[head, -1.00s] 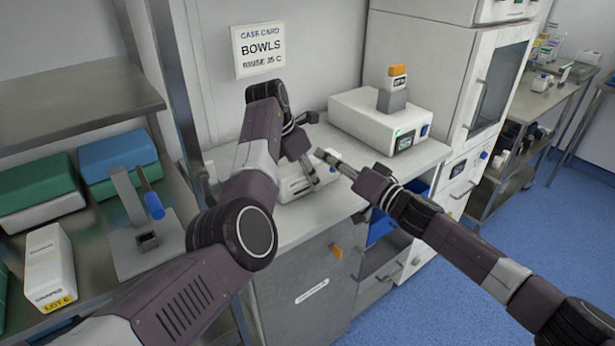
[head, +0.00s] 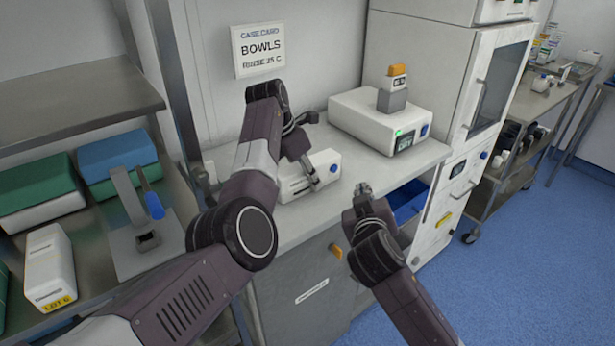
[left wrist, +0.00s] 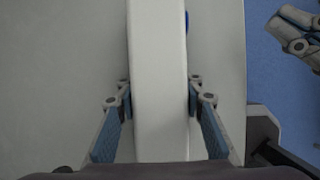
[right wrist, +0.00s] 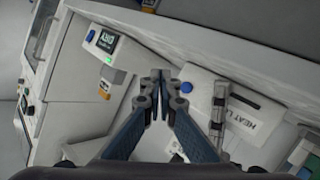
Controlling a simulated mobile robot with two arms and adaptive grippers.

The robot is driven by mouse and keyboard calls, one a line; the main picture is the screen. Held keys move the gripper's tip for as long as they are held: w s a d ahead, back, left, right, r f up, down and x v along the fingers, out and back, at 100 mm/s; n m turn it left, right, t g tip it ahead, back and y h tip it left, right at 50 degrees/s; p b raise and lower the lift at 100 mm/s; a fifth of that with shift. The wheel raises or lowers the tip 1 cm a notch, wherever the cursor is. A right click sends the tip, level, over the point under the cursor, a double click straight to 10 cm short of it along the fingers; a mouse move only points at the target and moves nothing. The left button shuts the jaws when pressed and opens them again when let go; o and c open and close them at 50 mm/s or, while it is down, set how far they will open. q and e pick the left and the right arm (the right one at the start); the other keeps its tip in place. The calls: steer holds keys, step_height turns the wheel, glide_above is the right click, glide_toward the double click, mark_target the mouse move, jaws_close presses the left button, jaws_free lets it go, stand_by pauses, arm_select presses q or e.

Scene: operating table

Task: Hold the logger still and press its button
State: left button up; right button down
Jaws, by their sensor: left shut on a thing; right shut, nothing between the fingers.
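The logger (head: 296,188) is a long white box with a blue button (head: 333,168) on its right end. It lies on the counter below the wall card. My left gripper (head: 314,184) is shut across it. In the left wrist view the white body (left wrist: 160,80) runs between the fingers, and a blue edge shows at its right side. My right gripper (head: 362,188) is shut and empty, to the right of the logger and apart from it. In the right wrist view the button (right wrist: 187,87) shows just beyond its fingertips (right wrist: 160,78), beside a partly hidden "HEAT L" label.
Steel shelves with boxes (head: 50,270) stand left.

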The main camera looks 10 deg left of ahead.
mark_target(340, 169)
steer(key=shift+h, duration=0.3)
steer(key=shift+w+a+f, duration=0.15)
steer(key=shift+w+a, duration=1.2)
steer(key=shift+w, duration=0.1)
steer(key=shift+w+a+f, duration=0.1)
steer(key=shift+w+a, duration=1.2)
steer(key=shift+w, duration=0.1)
steer(key=shift+w+a, duration=0.25)
steer(key=shift+a, duration=0.05)
steer(key=shift+w+a, duration=0.1)
steer(key=shift+s+d+r, duration=0.1)
steer(key=shift+s+d, duration=0.3)
steer(key=shift+d, duration=0.05)
